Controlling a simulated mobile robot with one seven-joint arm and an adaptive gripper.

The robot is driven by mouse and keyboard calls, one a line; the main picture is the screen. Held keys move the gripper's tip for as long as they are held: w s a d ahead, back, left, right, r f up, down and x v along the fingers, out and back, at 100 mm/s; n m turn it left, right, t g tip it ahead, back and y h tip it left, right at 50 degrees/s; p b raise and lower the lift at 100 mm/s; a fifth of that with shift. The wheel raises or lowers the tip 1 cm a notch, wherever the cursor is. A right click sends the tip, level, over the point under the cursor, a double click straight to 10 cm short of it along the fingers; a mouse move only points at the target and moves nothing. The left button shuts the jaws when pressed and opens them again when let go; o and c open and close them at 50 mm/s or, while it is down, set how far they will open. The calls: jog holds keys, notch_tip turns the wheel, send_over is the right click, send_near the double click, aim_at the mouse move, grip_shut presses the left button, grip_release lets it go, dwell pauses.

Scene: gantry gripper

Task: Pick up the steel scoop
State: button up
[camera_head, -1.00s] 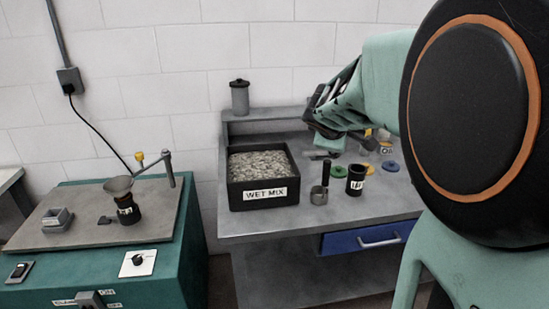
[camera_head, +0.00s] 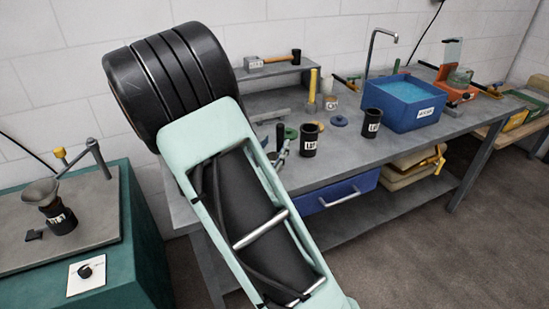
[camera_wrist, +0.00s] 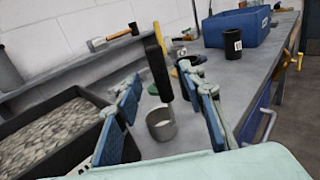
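The steel scoop stands upright in the wrist view, with a round metal cup (camera_wrist: 161,125) below and a black handle (camera_wrist: 159,72) rising from it. My gripper (camera_wrist: 161,88) is open, with one blue-padded finger to the left of the scoop and one to the right. A gap shows between the cup and each pad. In the head view my arm covers most of the scoop's area, and part of a finger shows beside the arm.
A black bin of grey mix (camera_wrist: 50,135) lies close left of my gripper. Black labelled cups (camera_head: 309,139) (camera_head: 372,123) and a blue tub (camera_head: 405,102) stand to the right on the grey bench (camera_head: 440,138). A hammer (camera_head: 275,61) lies on the back shelf.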

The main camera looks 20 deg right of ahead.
aim_at(279, 136)
jog(key=x, duration=0.6)
jog(key=shift+w+d+p, duration=0.1)
jog(key=shift+w+p, duration=0.2)
jog(key=shift+c, duration=0.3)
grip_shut()
